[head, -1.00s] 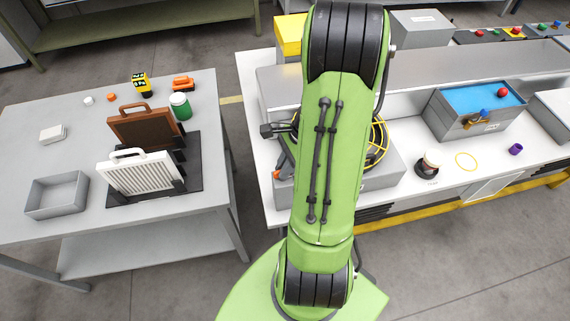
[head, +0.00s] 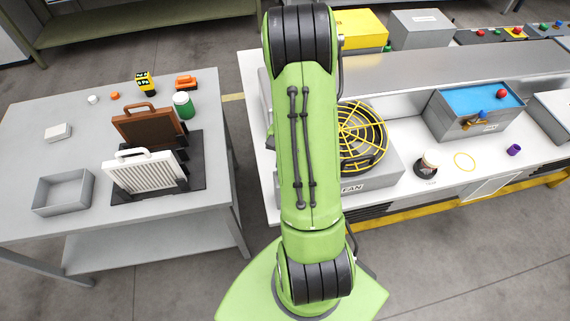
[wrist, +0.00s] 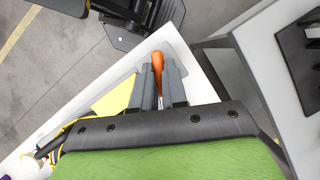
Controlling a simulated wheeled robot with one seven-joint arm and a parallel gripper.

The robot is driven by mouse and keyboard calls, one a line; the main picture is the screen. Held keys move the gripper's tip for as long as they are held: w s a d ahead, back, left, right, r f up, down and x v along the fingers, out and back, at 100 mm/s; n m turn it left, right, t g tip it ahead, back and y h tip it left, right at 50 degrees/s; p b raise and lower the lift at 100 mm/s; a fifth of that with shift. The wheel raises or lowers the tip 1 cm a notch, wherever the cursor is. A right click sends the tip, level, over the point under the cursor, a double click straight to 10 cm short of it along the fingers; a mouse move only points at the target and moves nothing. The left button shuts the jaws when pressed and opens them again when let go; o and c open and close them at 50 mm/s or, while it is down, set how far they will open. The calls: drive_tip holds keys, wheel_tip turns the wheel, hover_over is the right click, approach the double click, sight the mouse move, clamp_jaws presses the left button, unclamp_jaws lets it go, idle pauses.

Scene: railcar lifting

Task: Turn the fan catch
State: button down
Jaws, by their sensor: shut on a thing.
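The fan (head: 362,136) has a round yellow guard and sits on a grey housing (head: 377,180) marked FAN, on the white bench. In the wrist view, an orange handle (wrist: 158,61), which looks like the fan catch, stands between the two grey fingers of my gripper (wrist: 159,78). The fingers are shut on it. In the head view my green arm hides my gripper, the catch and the left part of the fan housing. How far the catch is turned cannot be told.
Right of the fan on the bench are a blue-topped box (head: 480,108), a cup-like part (head: 427,164), a yellow ring (head: 465,162) and a purple piece (head: 514,150). A grey table (head: 205,215) with filter panels stands at left, across a floor gap.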

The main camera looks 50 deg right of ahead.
drive_tip(key=n, duration=0.2)
drive_tip(key=n+g+h, duration=0.1)
drive_tip(key=n, duration=0.1)
drive_tip(key=shift+a+f+n+g, duration=0.15)
drive_tip(key=shift+n+g, duration=0.15)
drive_tip(key=shift+n, duration=0.4)
drive_tip(key=c, duration=1.2)
unclamp_jaws()
drive_tip(key=shift+o, duration=0.2)
drive_tip(key=p+v, duration=0.2)
drive_tip(key=v, duration=1.4)
drive_tip(key=shift+a, duration=0.3)
